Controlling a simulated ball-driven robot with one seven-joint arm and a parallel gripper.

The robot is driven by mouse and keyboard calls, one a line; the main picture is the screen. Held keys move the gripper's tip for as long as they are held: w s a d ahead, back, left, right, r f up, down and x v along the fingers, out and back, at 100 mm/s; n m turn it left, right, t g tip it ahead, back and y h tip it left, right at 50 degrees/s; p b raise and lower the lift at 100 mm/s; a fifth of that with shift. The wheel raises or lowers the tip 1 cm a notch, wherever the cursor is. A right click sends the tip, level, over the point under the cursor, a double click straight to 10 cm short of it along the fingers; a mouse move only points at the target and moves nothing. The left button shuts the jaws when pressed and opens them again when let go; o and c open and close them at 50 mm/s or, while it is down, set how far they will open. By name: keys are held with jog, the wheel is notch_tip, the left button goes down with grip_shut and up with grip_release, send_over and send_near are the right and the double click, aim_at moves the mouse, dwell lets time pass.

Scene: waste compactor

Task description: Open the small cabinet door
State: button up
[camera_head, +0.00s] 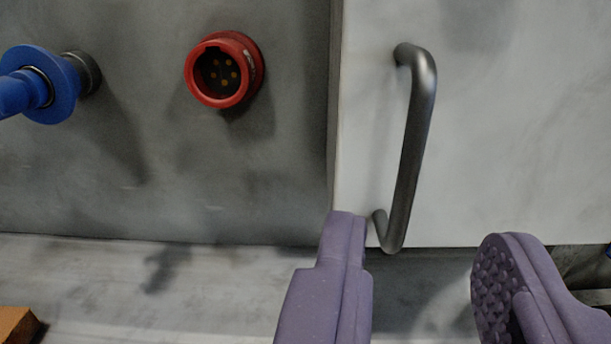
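The small cabinet door (505,140) is a white-grey panel filling the upper right of the view, and it looks shut. Its handle (410,155) is a dark grey metal bar, bent at both ends, standing upright with a slight tilt near the door's left edge. My gripper (425,255) is open, with two purple fingers at the bottom of the view. The left finger lies just left of the handle's lower end, the right finger well to its right. The handle's lower end appears between them in the picture; whether any finger touches it I cannot tell.
A grey wall panel (150,190) left of the door carries a red round socket (224,70) and a blue plug or valve (45,85), both sticking out. A pale surface (150,290) runs below. An orange-brown object (16,324) shows at the bottom left corner.

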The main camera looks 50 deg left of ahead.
aim_at(411, 171)
jog(key=x, duration=0.5)
jog(key=shift+w+a+b, duration=0.2)
jog(key=shift+w+b, duration=0.1)
jog(key=shift+b, duration=0.1)
jog(key=shift+c, duration=0.5)
grip_shut()
dwell(0.5)
